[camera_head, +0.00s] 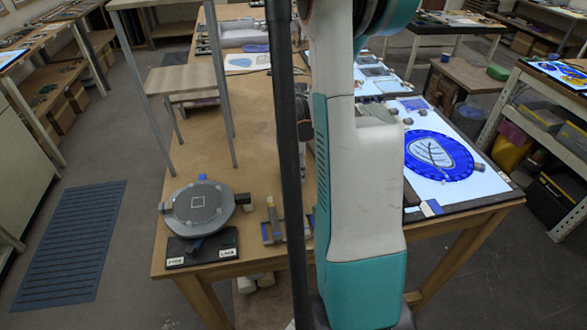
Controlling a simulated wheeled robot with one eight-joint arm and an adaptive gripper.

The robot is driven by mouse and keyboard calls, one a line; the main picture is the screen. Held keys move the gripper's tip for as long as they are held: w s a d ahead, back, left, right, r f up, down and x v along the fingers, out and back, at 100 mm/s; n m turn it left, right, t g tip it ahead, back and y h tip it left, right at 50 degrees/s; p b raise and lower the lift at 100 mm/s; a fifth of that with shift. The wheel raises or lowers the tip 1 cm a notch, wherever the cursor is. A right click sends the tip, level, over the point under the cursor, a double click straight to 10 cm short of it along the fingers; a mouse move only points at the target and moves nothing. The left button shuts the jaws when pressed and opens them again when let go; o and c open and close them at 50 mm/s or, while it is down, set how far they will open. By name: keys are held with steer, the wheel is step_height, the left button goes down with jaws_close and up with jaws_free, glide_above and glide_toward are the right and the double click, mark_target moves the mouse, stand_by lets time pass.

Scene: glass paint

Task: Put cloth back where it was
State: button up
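I cannot pick out a cloth with certainty in this view. My white and teal arm rises through the middle and hides part of the wooden table (262,170). My gripper is not in view. A round grey turntable (222,216) with a square mark and blue tabs sits on the table's near left corner. A dark base with two white labels (175,261) lies in front of it. A lit panel (480,195) on the right bears a round blue piece with a white leaf design (430,153).
A blue slatted mat (72,245) lies on the floor at left. Small blocks (273,222) lie right of the turntable. A shelf with dark bins (552,195) stands at right.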

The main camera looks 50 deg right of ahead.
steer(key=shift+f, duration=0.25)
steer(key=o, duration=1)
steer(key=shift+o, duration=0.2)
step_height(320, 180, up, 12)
